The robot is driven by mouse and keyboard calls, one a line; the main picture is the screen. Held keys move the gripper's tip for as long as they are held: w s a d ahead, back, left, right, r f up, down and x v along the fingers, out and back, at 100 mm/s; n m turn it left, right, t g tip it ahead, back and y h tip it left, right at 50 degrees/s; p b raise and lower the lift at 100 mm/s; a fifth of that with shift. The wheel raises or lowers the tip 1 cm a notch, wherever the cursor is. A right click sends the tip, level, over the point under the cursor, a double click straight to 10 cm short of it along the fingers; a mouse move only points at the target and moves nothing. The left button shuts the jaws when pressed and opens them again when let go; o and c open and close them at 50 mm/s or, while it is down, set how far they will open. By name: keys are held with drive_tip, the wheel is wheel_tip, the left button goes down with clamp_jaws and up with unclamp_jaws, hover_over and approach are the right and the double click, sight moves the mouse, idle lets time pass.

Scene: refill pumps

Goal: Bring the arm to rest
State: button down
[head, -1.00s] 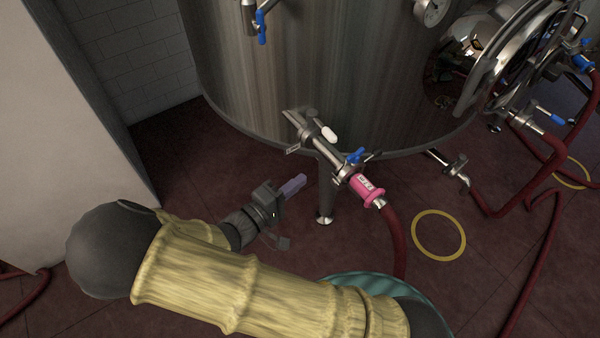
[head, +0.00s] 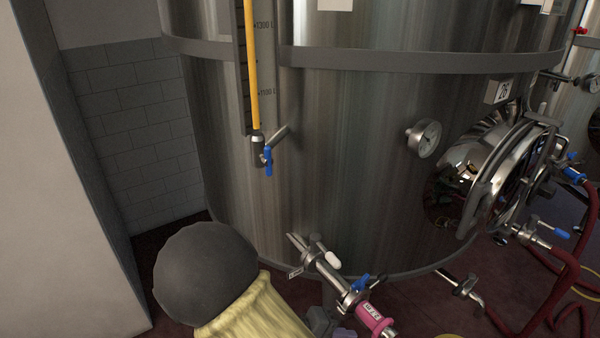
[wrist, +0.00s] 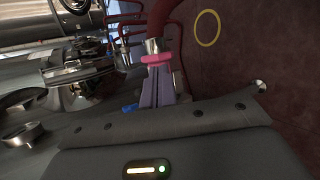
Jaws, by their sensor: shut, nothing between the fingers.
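My gripper (wrist: 156,88) shows in the wrist view as two lilac-grey fingers side by side, closed together with nothing between them. In the head view only a small part of my gripper (head: 341,332) shows at the bottom edge, just left of the pink hose fitting (head: 369,319); the rest is cut off. In the wrist view the pink fitting (wrist: 157,59) appears just beyond the fingertips; I cannot tell the gap. My arm, with a dark round elbow and a yellow sleeve, fills the lower left of the head view.
A large steel tank (head: 330,150) stands ahead, with an outlet valve (head: 318,256), a gauge (head: 424,138) and a round hatch (head: 500,180). Red hoses (head: 565,280) lie at the right. A pale wall (head: 75,200) stands close on the left. A yellow floor ring (wrist: 207,27) shows in the wrist view.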

drive_tip(key=s+d+r+m+g+y, duration=0.1)
drive_tip(key=s+d+m+g+y, duration=0.25)
drive_tip(key=y, duration=0.45)
wheel_tip(320, 180, up, 25)
drive_tip(key=w+d+m+t+y+p, duration=0.1)
drive_tip(key=w+d+t+y+p, duration=0.1)
drive_tip(key=p, duration=1.6)
drive_tip(key=shift+d+m+t+y, duration=0.2)
drive_tip(key=shift+m+t+y, duration=0.15)
drive_tip(key=shift+t+y, duration=0.5)
drive_tip(key=shift+f, duration=0.15)
drive_tip(key=shift+a, duration=0.1)
